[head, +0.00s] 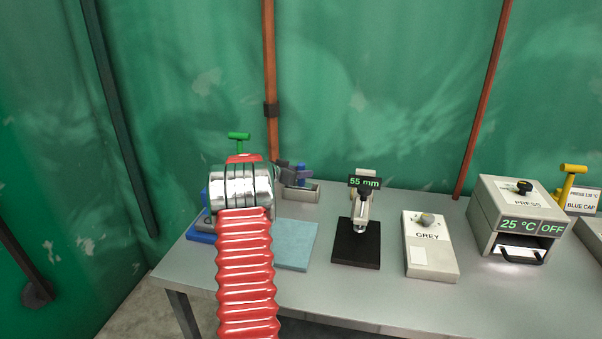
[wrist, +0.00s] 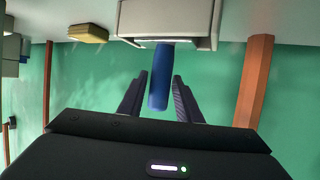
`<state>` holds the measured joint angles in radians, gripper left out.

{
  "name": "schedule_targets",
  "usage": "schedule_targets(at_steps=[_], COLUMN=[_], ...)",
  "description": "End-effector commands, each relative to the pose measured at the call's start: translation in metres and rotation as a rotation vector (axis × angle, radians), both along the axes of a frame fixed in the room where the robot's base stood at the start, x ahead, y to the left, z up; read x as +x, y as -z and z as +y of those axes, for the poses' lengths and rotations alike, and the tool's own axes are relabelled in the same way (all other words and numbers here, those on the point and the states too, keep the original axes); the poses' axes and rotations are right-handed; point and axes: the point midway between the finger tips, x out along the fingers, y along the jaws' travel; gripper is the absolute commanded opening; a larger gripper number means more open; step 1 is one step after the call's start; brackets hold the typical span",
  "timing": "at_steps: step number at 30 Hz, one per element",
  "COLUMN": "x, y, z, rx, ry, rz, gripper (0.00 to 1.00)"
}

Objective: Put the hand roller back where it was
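The hand roller seems to be the tool whose blue handle (head: 301,170) stands upright from a small grey holder (head: 306,192) at the back left of the bench. Its lower part is hidden in the holder. In the wrist view the blue handle (wrist: 159,80) juts from the pale holder (wrist: 168,18), with the picture upside down. My gripper (head: 290,170) reaches to it from the left. In the wrist view the dark fingers of my gripper (wrist: 159,88) lie on either side of the handle, with narrow gaps showing. They look open around it, not clamped.
A teal pad (head: 297,246) lies in front of the holder, partly behind my arm. Right of it stand a black-based gauge (head: 356,254) reading 55 mm, a box marked GREY (head: 430,262) and a press (head: 512,208) reading 25 °C, OFF. A green T-handle (head: 238,135) rises behind my arm.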

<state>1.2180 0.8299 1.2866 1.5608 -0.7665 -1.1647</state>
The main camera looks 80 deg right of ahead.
Motion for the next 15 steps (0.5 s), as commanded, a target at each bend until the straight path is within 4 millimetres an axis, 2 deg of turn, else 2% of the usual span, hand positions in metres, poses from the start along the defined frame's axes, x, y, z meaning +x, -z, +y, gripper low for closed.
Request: schedule_targets(at_steps=[4,15], x=[-0.0003,0.0013], y=[-0.0001,-0.0037], z=[-0.0001,0.0022], rx=[0.000,0.000], ry=[0.000,0.000], rz=[0.000,0.001], gripper=[0.41,0.41])
